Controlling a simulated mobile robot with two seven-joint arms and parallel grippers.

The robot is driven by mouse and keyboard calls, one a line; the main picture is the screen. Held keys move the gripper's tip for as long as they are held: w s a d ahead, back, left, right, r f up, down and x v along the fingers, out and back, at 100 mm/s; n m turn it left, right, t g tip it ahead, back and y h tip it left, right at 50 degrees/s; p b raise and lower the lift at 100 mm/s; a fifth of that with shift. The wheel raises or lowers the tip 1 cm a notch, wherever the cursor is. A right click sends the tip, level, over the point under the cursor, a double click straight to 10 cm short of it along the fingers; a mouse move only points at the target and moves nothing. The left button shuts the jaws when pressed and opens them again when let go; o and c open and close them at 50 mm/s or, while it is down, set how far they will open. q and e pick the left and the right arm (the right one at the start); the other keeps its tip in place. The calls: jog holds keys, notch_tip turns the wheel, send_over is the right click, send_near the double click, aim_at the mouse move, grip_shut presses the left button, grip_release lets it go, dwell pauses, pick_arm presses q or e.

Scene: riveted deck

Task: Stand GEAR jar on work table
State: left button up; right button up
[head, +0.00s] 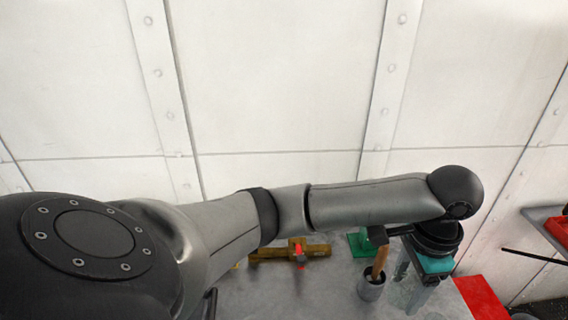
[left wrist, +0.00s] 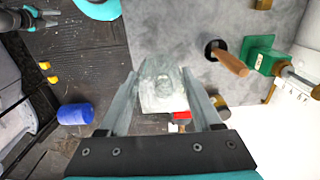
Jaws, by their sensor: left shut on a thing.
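My left gripper (head: 410,283) reaches in from the left, at the right end of the grey work table (head: 320,297). In the left wrist view, the left gripper (left wrist: 163,95) is shut on a clear, glassy jar (left wrist: 160,72) with a pale lower part. I cannot read any lettering on it, so I cannot confirm that it is the GEAR jar. In the head view the jar is hard to make out against the fingers and the table. In the left wrist view the jar overlaps the table's edge (left wrist: 150,25).
A wooden-handled hammer (head: 380,262) stands in a grey cup (head: 371,288) beside the gripper. A green object (head: 360,243) is behind it. A brass-coloured piece (head: 270,254) lies farther left. A red object (head: 482,300) is right of the table. The front-middle tabletop looks clear.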

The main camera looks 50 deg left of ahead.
pick_arm(q)
jog(key=shift+f, duration=0.3)
notch_tip(320, 180, down, 19)
jog(key=b, duration=0.3)
jog(key=shift+f+b, duration=0.2)
jog(key=shift+b, duration=0.1)
jog(key=shift+f, duration=0.2)
jog(key=o, duration=1.4)
notch_tip(320, 180, up, 12)
jog(key=p, duration=0.2)
jog(key=shift+r, duration=0.25)
